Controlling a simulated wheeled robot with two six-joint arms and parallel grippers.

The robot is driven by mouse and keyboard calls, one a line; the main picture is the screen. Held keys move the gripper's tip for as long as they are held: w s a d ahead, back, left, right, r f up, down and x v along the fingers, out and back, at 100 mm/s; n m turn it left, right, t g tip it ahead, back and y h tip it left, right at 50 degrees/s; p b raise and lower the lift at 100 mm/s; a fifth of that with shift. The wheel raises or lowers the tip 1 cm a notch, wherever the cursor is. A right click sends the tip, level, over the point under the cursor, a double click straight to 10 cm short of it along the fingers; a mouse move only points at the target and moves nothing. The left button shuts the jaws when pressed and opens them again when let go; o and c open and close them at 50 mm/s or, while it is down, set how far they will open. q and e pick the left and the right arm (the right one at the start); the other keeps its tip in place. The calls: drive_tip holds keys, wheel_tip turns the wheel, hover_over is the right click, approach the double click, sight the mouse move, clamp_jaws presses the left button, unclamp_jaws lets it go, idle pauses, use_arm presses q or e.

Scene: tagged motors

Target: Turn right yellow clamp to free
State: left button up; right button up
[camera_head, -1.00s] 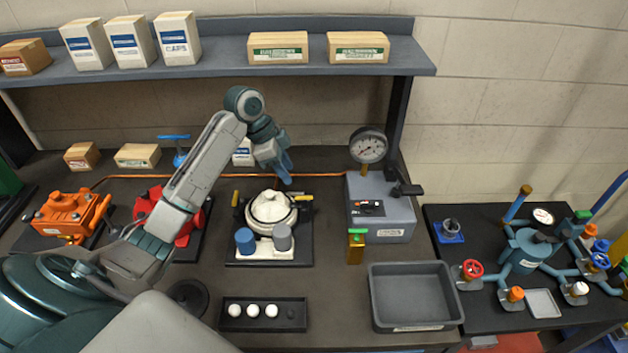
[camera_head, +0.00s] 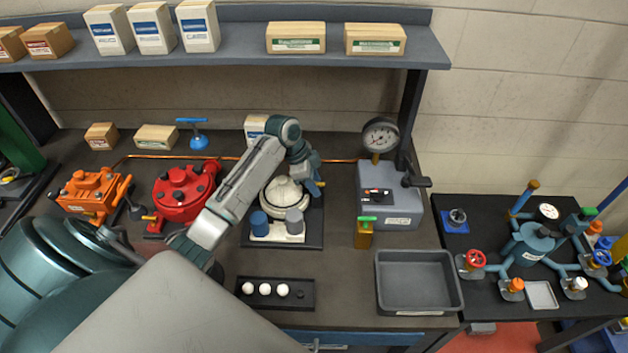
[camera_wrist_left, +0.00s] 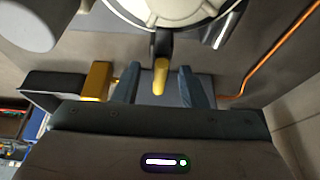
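The white round-lidded motor (camera_head: 284,194) sits on a dark base plate in the head view, with a blue cap and a grey cap in front of it. Its white rim (camera_wrist_left: 165,12) fills the top of the left wrist view. The right yellow clamp (camera_wrist_left: 160,77) sticks out from a dark mount below that rim. My left gripper (camera_wrist_left: 159,88) is open, with one blue-grey finger on each side of the clamp and gaps visible. In the head view my left gripper (camera_head: 315,184) is at the motor's right side and partly covers the clamp. My right gripper is not in view.
A grey box with a gauge (camera_head: 390,196) and a yellow block with a green top (camera_head: 364,232) stand right of the motor. A copper pipe (camera_head: 235,158) runs behind. A grey bin (camera_head: 418,283) and a tray of white balls (camera_head: 275,293) are in front.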

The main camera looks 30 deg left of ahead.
use_arm(q)
clamp_jaws()
drive_tip(key=shift+n, duration=0.5)
drive_tip(key=shift+n+t+y, duration=0.4)
drive_tip(key=shift+n+t, duration=0.1)
drive_tip(key=shift+n, duration=0.5)
drive_tip(key=n+y, duration=0.1)
drive_tip(key=n, duration=0.1)
drive_tip(key=n+t, duration=0.1)
drive_tip(key=n, duration=0.2)
drive_tip(key=shift+s+d+y, duration=0.1)
drive_tip(key=shift+d+y, duration=0.1)
drive_tip(key=shift+y, duration=0.2)
drive_tip(key=n+y, duration=0.1)
drive_tip(key=n, duration=0.4)
drive_tip(key=shift+d+y, duration=0.15)
drive_tip(key=shift+y, duration=0.25)
drive_tip(key=n+y, duration=0.1)
drive_tip(key=n, duration=0.3)
drive_tip(key=shift+n+y, duration=0.3)
drive_tip(key=shift+y, duration=0.1)
drive_tip(key=shift+n, duration=0.4)
